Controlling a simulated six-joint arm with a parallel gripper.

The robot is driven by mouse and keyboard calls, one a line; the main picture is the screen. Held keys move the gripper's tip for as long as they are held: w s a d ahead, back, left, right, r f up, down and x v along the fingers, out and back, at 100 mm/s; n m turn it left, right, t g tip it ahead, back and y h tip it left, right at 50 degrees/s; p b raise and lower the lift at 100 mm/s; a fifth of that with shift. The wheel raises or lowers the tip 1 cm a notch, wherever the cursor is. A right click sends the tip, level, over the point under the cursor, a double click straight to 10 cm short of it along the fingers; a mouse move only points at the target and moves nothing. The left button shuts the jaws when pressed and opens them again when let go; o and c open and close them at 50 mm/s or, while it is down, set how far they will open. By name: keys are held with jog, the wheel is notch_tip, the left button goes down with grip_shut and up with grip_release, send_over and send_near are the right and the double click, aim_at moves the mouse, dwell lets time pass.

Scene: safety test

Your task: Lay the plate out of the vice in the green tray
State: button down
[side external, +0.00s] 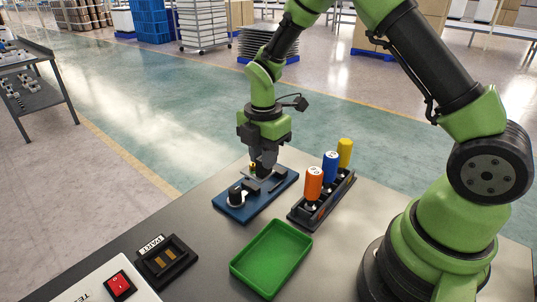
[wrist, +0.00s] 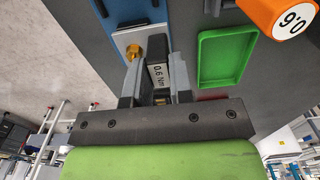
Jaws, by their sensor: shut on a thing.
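The metal plate (wrist: 121,41) with a brass screw (wrist: 132,51) is at the blue-based vice (side external: 262,199); the blue base also shows in the wrist view (wrist: 117,12). My gripper (side external: 263,169) points down over the vice. Whether the plate is clear of the vice jaws is hidden by the fingers. The green tray (side external: 272,258) is empty, nearer the side camera; it also shows in the wrist view (wrist: 222,62).
A rack (side external: 318,207) with orange (side external: 313,183), blue (side external: 330,167) and yellow (side external: 345,151) screwdrivers stands right of the vice. A black fixture marked "PART" (side external: 167,262) and a box with a red switch (side external: 119,286) lie left of the tray. The tabletop between vice and tray is clear.

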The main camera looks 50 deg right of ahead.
aim_at(263, 180)
jog(key=s+a, duration=1.1)
jog(key=s, duration=0.2)
jog(key=shift+w+d+f, duration=0.15)
jog(key=shift+f, duration=1.15)
jog(key=shift+w+d+f, duration=0.1)
jog(key=shift+d+f, duration=0.05)
jog(key=shift+f, duration=1.15)
jog(key=shift+f, duration=0.9)
jog(key=c, duration=0.9)
grip_release()
jog(key=shift+r, duration=3.5)
